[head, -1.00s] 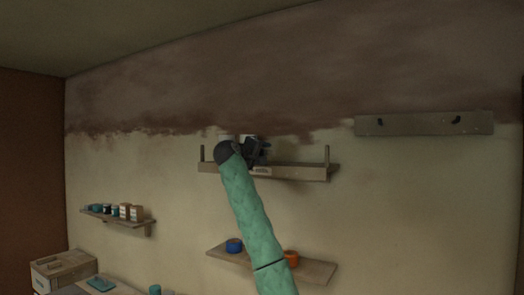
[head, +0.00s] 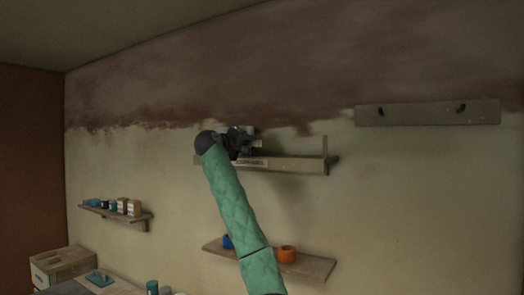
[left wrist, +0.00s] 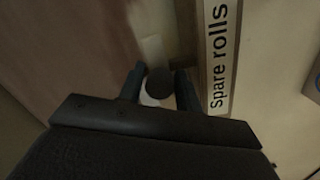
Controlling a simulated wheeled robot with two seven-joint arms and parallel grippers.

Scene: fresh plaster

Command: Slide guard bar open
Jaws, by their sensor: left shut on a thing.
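The middle wall shelf (head: 296,164) has an upright post (head: 325,147) at its right end and a label on its front edge. In the left wrist view the label (left wrist: 218,58) reads "spare rolls". My left gripper (head: 245,142) is above the left half of this shelf. In the wrist view its two fingers (left wrist: 160,88) are shut on a dark round piece (left wrist: 160,81), with something whitish just beside and below it. I cannot tell whether this piece is part of the guard bar. The bar is not clearly visible, and my arm hides the shelf's left end. My right gripper is out of view.
A lower shelf (head: 305,264) holds an orange roll (head: 286,253) and a blue roll (head: 228,242), partly behind my arm. A small shelf with jars (head: 140,218) is at left. A hook rail (head: 425,112) is at upper right; the wall between is clear.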

